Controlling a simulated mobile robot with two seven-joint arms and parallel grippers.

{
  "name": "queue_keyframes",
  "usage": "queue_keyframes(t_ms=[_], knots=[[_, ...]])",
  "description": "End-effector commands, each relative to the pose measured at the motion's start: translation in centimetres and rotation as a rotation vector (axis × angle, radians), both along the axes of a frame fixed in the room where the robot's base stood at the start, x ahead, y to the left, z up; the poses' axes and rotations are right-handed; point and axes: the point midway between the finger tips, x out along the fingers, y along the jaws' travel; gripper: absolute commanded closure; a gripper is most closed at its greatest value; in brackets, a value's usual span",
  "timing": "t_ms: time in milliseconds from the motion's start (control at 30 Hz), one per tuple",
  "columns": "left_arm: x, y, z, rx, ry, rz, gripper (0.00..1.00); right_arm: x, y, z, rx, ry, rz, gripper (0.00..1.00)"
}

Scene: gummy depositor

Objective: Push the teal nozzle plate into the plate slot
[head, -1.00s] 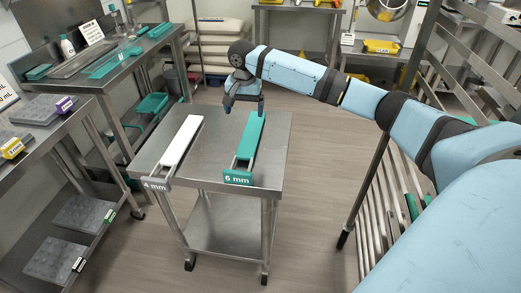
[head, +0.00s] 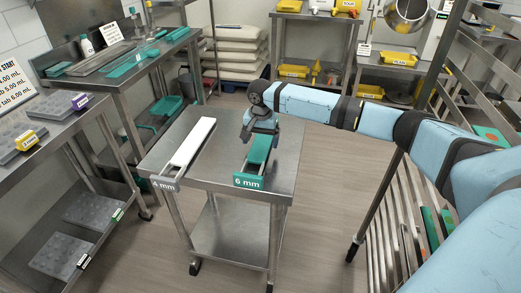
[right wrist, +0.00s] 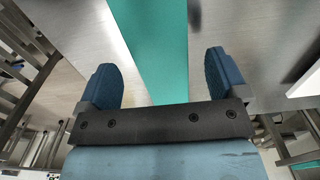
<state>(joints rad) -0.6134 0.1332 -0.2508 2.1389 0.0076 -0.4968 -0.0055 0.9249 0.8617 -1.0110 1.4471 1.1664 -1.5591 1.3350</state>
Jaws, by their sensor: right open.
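The teal nozzle plate (head: 259,151) lies lengthwise on the metal cart (head: 222,160), in a narrow holder with a teal "6 mm" label (head: 249,181) at its near end. My right gripper (head: 258,136) is over the plate and hides part of it. In the right wrist view the fingers (right wrist: 160,80) are open, one on each side of the teal strip (right wrist: 155,45), with gaps and no visible contact. My left gripper is not in view. I cannot pick out the plate slot in these views.
A white plate (head: 194,142) in a holder marked "4 mm" lies left of the teal one on the cart. A steel table with gummy trays (head: 70,103) stands at left. A slatted rack (head: 405,215) stands at right. The floor between cart and rack is clear.

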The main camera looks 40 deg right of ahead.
Motion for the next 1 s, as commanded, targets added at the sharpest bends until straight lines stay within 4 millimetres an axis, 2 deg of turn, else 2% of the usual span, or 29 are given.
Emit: queue_keyframes(t_ms=[33, 167, 400, 467, 667, 700, 1000], knots=[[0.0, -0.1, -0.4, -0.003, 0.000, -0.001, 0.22, -0.1, 0.1, -1.1, -0.001, 0.002, 0.001, 0.08], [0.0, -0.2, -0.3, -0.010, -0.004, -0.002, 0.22, -0.2, 0.1, -2.7, -0.001, 0.001, 0.000, 0.08], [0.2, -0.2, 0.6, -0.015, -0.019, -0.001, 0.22, -0.1, 0.1, -3.0, -0.001, -0.001, 0.000, 0.08], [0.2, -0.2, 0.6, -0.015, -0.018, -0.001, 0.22, -0.1, 0.1, -3.0, -0.001, -0.001, 0.000, 0.20], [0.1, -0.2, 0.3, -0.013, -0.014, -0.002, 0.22, -0.1, 0.1, -3.0, -0.001, -0.001, 0.000, 0.66], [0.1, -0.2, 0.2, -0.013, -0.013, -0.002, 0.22, -0.1, 0.1, -2.9, 0.000, -0.001, 0.000, 0.70], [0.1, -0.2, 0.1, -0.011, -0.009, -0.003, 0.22, -0.1, 0.1, -2.6, 0.000, -0.001, 0.000, 0.70]])
